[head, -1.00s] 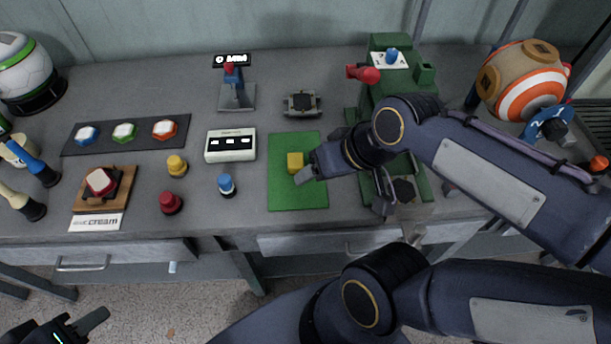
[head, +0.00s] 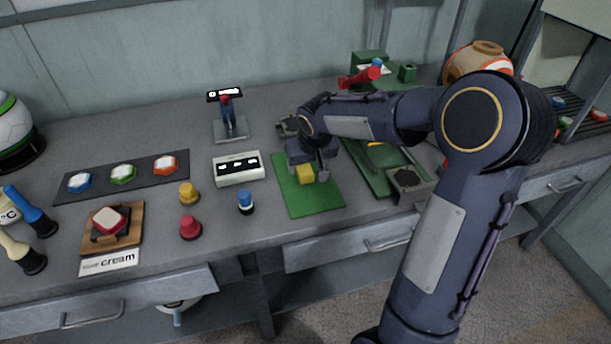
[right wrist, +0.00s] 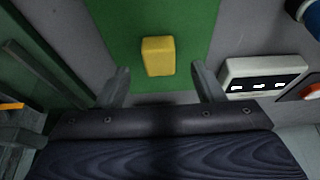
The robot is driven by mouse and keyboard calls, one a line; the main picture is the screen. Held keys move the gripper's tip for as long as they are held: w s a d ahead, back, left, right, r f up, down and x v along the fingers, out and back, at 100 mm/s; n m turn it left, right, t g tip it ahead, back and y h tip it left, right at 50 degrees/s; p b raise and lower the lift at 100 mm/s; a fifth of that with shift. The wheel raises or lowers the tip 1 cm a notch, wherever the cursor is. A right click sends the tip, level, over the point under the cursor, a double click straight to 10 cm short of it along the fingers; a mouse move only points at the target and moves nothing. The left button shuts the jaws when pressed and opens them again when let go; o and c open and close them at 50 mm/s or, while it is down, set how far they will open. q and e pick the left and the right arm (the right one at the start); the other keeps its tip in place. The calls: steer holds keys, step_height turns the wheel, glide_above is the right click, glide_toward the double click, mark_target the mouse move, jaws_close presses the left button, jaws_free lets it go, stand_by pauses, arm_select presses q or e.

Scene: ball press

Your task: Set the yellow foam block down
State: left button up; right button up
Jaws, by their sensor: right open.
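The yellow foam block (head: 305,173) is on the green mat (head: 312,203) in the head view. In the right wrist view the block (right wrist: 158,56) stands on the mat (right wrist: 196,40), ahead of and between the two fingers. My right gripper (head: 308,174) is at the block in the head view, its fingers to either side. In the right wrist view the right gripper (right wrist: 162,82) is open, with a gap between each finger and the block. My left gripper is out of view.
A white panel box (head: 238,170) lies left of the mat. Blue (head: 245,202), yellow (head: 188,193) and red (head: 190,228) knobs stand further left. The green press (head: 372,168) is to the right, partly behind my right arm. Bare bench lies in front of the knobs.

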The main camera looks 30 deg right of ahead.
mark_target(306, 171)
steer(key=x, duration=0.4)
steer(key=shift+s+f, duration=0.1)
steer(key=c, duration=1.1)
steer(key=shift+r, duration=0.7)
step_height(306, 171, up, 3)
steer(key=shift+s+f, duration=0.2)
steer(key=s+a+r, duration=0.1)
steer(key=s+r, duration=0.2)
steer(key=s, duration=0.1)
steer(key=s+a+r, duration=0.1)
steer(key=s+r, duration=0.2)
steer(key=s, duration=0.2)
steer(key=s+a+r, duration=0.1)
steer(key=s+r, duration=0.2)
steer(key=s, duration=0.1)
steer(key=shift+s+a, duration=0.15)
